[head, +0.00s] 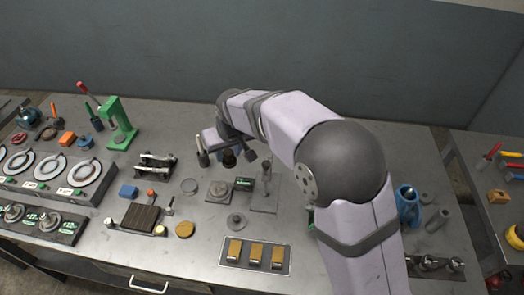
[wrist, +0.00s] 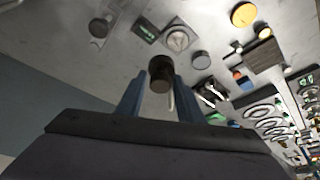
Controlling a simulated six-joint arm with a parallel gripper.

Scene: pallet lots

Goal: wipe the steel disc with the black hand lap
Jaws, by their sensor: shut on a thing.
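My gripper (wrist: 160,84) is shut on the black hand lap (wrist: 158,70), a dark short cylinder between its two blue fingers. In the head view the lap (head: 229,159) hangs below my gripper (head: 228,154), above and behind the middle of the bench, apart from the disc. A round steel disc (head: 219,189) sits on a square grey plate left of centre; it also shows in the wrist view (wrist: 178,39). Another plain grey round piece (head: 190,186) lies just left of it, so I cannot be certain which one is the steel disc.
A small box with a green display (head: 243,184) stands right of the square plate. A knobbed round piece (head: 236,222), a brass disc (head: 184,230) and a tray of brass blocks (head: 255,256) lie in front. A slim stand (head: 266,184) is to the right.

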